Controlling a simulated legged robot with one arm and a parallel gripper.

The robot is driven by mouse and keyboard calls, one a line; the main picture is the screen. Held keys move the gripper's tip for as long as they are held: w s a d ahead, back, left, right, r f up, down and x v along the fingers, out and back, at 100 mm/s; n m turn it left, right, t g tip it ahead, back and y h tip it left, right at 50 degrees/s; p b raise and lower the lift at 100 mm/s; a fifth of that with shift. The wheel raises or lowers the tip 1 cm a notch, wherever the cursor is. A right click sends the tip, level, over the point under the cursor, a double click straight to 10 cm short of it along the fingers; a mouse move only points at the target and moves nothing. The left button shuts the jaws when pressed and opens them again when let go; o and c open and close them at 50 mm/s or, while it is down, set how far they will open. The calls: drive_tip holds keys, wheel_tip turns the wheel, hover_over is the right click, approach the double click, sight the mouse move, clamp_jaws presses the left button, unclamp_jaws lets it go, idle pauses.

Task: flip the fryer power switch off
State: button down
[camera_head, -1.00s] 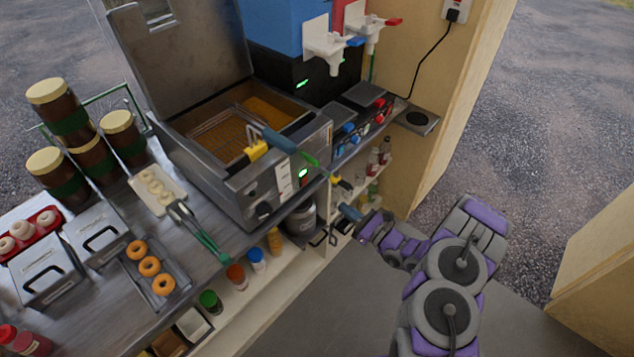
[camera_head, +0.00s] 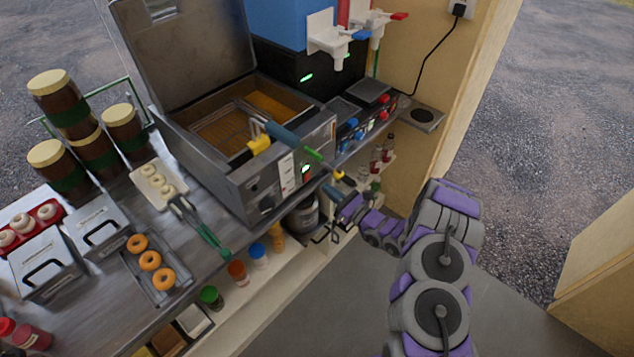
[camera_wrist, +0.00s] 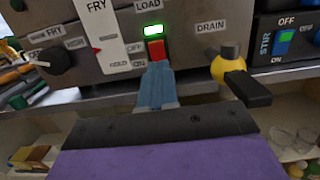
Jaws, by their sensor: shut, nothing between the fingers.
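The fryer (camera_head: 240,194) stands open-lidded on the counter. Its red power switch (camera_wrist: 156,50) sits on the front panel, with OFF printed above ON beside it. A green light (camera_wrist: 153,30) glows above the switch and also shows in the head view (camera_head: 305,169). My gripper (camera_wrist: 157,68) is shut and empty, its blue-grey fingertips just below the red switch and overlapping its lower edge. I cannot tell whether they touch it. In the head view my gripper (camera_head: 332,192) is low in front of the fryer's right front corner.
A yellow drain valve with a black handle (camera_wrist: 248,88) sticks out right of my fingers. A black knob (camera_wrist: 55,60) is at the left. The blue-handled fryer basket (camera_head: 282,134) overhangs the front. A control box with blue switches (camera_wrist: 283,42) stands at the right.

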sight(309, 174)
drive_tip(key=b+x, duration=0.1)
drive_tip(key=x, duration=0.4)
drive_tip(key=shift+w+a+r, duration=0.1)
drive_tip(key=shift+w+a, duration=0.05)
drive_tip(key=shift+a, duration=0.2)
drive_tip(key=shift+w, duration=0.1)
